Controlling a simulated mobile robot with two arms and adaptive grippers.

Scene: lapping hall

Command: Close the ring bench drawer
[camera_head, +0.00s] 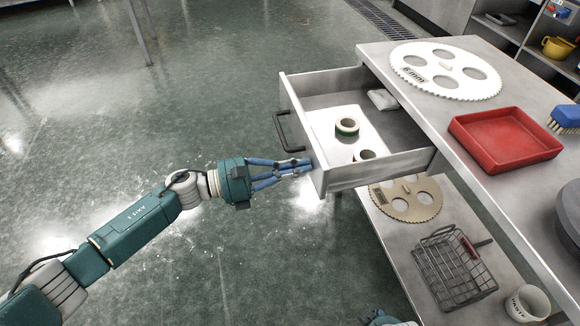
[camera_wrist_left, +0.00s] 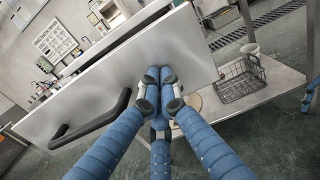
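The ring bench drawer (camera_head: 375,172) is pulled well out of the metal bench. Its front panel with a dark bar handle (camera_head: 287,133) faces left. The panel also fills much of the left wrist view (camera_wrist_left: 105,88), with the handle (camera_wrist_left: 95,122) at lower left. My left gripper (camera_head: 308,165) has its blue fingers drawn together, empty. Their tips are at the drawer front, beside the handle; I cannot tell if they touch. Part of my right gripper (camera_wrist_left: 309,97) shows at the right edge of the left wrist view; its fingertips are unclear.
A green-and-white ring (camera_head: 347,127) and another ring (camera_head: 365,155) lie in the drawer, with a pale packet (camera_head: 382,99) at its back. The benchtop (camera_head: 390,50) bears a toothed disc (camera_head: 446,70) and red tray (camera_head: 505,139). A wire basket (camera_head: 455,270) sits below. Floor left is clear.

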